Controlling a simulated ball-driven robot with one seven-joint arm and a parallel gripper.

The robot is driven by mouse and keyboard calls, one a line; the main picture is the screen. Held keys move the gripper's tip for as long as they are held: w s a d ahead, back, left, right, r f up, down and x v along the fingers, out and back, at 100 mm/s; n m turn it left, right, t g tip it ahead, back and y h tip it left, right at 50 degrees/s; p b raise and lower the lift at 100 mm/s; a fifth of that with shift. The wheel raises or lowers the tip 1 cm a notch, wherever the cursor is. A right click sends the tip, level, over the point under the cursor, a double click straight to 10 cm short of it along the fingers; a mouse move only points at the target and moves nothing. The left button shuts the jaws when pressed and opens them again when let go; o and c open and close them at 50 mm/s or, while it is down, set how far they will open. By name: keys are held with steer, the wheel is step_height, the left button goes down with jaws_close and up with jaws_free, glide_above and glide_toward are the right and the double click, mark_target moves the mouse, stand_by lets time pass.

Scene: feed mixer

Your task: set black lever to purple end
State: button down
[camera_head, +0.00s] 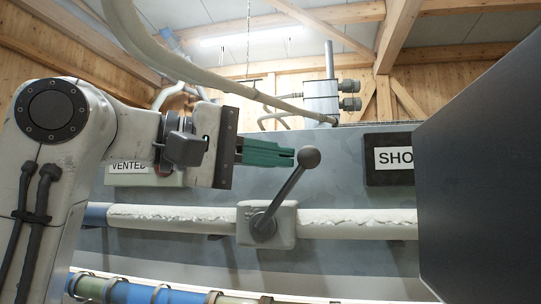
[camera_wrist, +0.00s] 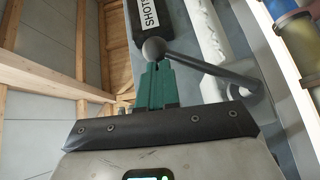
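The dark lever (camera_head: 287,190) has a round knob (camera_head: 309,157) and rises from a pivot on a pale valve block, tilted to the right. In the wrist view the knob (camera_wrist: 154,48) is just beyond the fingertips, and the lever's rod (camera_wrist: 205,67) runs right to its pivot. My gripper (camera_head: 293,156) has green fingers close together, pointing right at the knob from its left. The fingers (camera_wrist: 158,70) look shut, with no knob between them. The tips are at or very near the knob; contact is unclear. I see no purple mark in either view.
A "VENTED" sign (camera_head: 145,173) is partly behind my arm at left. A dark sign reading "SHO" (camera_head: 388,158) is cut off by a large dark panel (camera_head: 480,170) at right. A frosted white pipe (camera_head: 355,223) runs through the valve block (camera_head: 283,235).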

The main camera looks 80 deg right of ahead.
steer(key=shift+s, duration=0.15)
steer(key=v, duration=1.1)
stand_by(0.4)
